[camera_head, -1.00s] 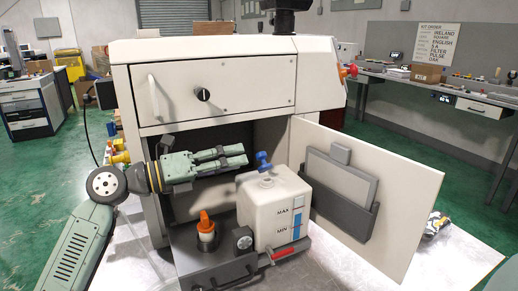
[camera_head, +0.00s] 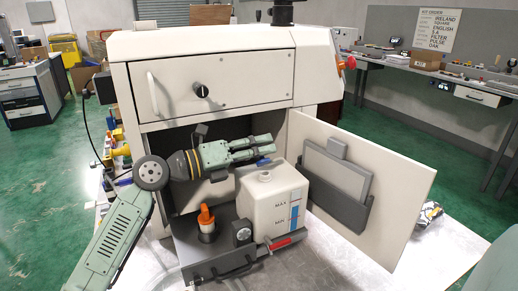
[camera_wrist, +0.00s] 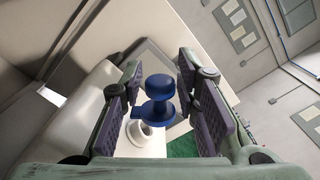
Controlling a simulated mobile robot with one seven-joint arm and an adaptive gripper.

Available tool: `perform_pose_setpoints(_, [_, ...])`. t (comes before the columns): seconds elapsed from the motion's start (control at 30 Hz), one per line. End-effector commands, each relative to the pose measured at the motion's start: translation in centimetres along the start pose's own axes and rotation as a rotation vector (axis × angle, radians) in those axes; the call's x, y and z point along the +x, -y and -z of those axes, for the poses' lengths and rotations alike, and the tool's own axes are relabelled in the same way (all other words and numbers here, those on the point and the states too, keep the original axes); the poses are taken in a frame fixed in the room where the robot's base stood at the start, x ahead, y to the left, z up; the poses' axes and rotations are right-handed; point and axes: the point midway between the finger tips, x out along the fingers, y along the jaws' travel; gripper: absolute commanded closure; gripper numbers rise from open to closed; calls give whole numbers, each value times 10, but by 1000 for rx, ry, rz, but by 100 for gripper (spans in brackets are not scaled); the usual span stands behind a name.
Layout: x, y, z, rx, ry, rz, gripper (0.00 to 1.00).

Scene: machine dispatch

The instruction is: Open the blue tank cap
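The white tank (camera_head: 268,211) with MAX and MIN marks sits on the pulled-out tray (camera_head: 215,270) in front of the machine. The blue cap (camera_head: 263,161) shows just above the tank's neck, partly hidden by my fingers. In the wrist view the blue cap (camera_wrist: 160,98) stands between my fingers, with visible gaps on both sides. The white neck (camera_wrist: 145,135) shows below it, and its opening appears uncovered. My gripper (camera_head: 270,145) is open, its fingers reaching over the tank from the left. It also shows in the wrist view (camera_wrist: 160,100).
The open door (camera_head: 400,180) with a grey holder stands right of the tank. An orange-topped part (camera_head: 206,220) and a black gauge (camera_head: 242,232) stand left of and before the tank. A red handle (camera_head: 286,241) lies at the tray's front. The cabinet panel (camera_head: 215,85) is above my gripper.

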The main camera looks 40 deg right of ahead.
Motion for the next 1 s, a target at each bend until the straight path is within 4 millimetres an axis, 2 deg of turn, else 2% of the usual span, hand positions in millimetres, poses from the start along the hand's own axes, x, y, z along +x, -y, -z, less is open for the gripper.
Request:
perform_pose_setpoints(0.4, [0, 0, 0, 0, 0, 0, 100])
perform_pose_setpoints(0.77, [0, -1, -1, -26, -1, -1, 100])
perform_pose_setpoints(1.0, [0, -6, -4, -145, 0, -1, 100])
